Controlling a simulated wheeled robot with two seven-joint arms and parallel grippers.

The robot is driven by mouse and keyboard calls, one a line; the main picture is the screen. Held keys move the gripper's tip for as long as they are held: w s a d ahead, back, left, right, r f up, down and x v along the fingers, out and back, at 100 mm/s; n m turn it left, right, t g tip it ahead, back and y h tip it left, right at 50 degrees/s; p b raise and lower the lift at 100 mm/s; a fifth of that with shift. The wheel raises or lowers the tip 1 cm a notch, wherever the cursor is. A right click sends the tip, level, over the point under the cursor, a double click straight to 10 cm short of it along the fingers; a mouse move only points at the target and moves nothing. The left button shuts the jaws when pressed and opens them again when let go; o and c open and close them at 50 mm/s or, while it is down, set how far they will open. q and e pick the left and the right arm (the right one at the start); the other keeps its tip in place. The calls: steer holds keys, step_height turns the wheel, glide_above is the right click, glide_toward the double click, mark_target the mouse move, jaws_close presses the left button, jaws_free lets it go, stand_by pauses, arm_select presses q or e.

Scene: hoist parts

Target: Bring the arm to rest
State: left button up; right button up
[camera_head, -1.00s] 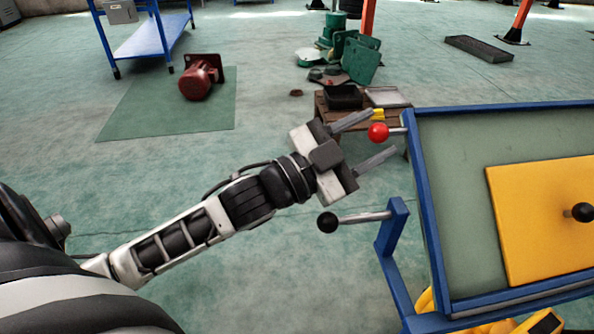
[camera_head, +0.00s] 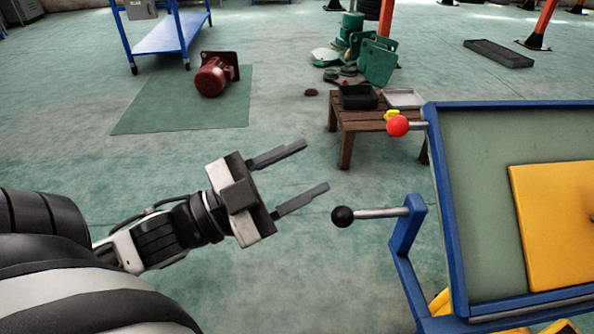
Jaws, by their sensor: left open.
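My left gripper (camera_head: 303,173) is open and empty. It comes in from the lower left and points to the right, over bare floor. Its two grey fingers are well apart, with nothing between them. The lower fingertip is just left of a black ball knob (camera_head: 342,217) in the picture, with a small gap between them. A red ball knob (camera_head: 397,126) on a short rod is farther right, apart from the gripper. My right gripper is not in view.
A blue-framed bench (camera_head: 437,190) with a yellow plate (camera_head: 555,225) fills the right side. A low wooden table (camera_head: 378,120) bears a black tray (camera_head: 358,97). A red motor (camera_head: 212,77) lies on a green mat (camera_head: 140,121). Green parts (camera_head: 378,62) stand behind. Floor at centre left is clear.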

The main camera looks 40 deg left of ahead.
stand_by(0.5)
arm_select(q)
step_height(320, 180, down, 15)
steer(key=d+n+g+y+p, duration=0.1)
steer(key=n+g+y+p, duration=0.3)
steer(key=n+y, duration=0.4)
steer(key=s+d+f+n+g+h+p, duration=0.1)
steer(key=s+d+f+n+g, duration=0.1)
steer(key=d+f, duration=0.5)
steer(key=shift+s+d+f+g+h, duration=0.25)
steer(key=shift+d+g, duration=0.3)
steer(key=shift+g, duration=0.35)
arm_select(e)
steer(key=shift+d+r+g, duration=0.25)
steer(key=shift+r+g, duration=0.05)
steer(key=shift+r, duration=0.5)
